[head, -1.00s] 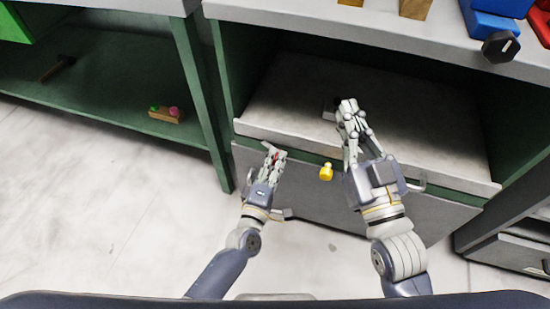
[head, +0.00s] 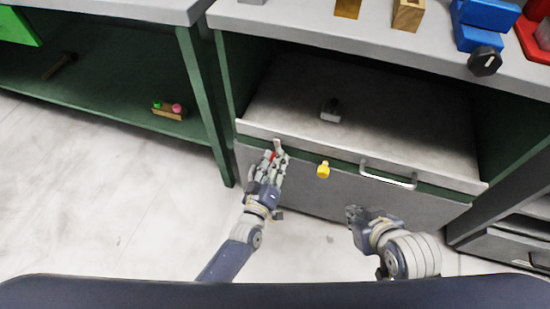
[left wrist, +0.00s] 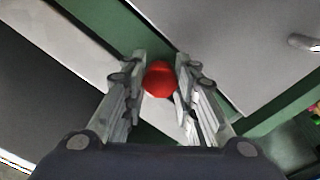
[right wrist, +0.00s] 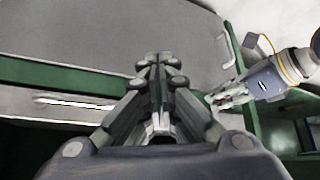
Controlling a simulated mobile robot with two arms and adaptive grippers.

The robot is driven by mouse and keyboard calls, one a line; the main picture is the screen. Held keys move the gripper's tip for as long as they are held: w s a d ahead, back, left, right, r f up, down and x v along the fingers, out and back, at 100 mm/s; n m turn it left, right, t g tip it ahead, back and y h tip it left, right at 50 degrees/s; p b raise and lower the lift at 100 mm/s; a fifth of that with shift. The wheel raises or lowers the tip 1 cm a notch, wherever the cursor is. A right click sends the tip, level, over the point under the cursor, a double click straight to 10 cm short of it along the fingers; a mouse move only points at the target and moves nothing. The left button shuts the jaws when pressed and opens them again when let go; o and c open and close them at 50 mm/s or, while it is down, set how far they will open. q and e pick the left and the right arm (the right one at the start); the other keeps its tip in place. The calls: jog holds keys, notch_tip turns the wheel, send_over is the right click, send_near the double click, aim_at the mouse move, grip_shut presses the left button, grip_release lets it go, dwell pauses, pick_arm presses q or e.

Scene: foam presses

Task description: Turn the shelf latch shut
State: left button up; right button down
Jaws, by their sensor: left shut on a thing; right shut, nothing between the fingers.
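A small red knob (left wrist: 159,79) sits at the shelf's front, near the left end of the grey panel. I take it for the latch; its turn angle cannot be told. My left gripper (left wrist: 160,88) is shut on it, with a finger on each side. In the head view the left gripper (head: 276,156) hides most of the knob. My right gripper (head: 352,212) is shut and empty, low in front of the panel; in the right wrist view its fingertips (right wrist: 160,62) meet. A yellow knob (head: 323,169) sticks out right of the left gripper.
A silver bar handle (head: 388,175) is on the panel's right. A small grey block with a dark top (head: 331,110) stands on the shelf (head: 400,125). Blue and wooden blocks (head: 408,15) are on the top. A green shelf (head: 100,105) is at left. Bare floor lies in front.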

pick_arm(q)
jog(key=shift+s+f+m, duration=0.1)
jog(key=shift+f+m, duration=0.05)
jog(key=shift+m, duration=0.45)
pick_arm(e)
jog(key=shift+s+d+f+g, duration=0.2)
jog(key=shift+s+f+g, duration=0.15)
jog(key=shift+s, duration=0.3)
jog(key=shift+s+d+f+g, duration=0.2)
jog(key=shift+s+g, duration=0.15)
jog(key=shift+s, duration=0.3)
pick_arm(q)
jog(key=o, duration=1.1)
jog(key=shift+d, duration=0.1)
pick_arm(e)
jog(key=shift+w, duration=0.1)
pick_arm(q)
jog(key=shift+d, duration=0.1)
pick_arm(e)
jog(key=shift+a, duration=0.1)
pick_arm(q)
jog(key=v, duration=1.2)
jog(key=shift+a, duration=0.35)
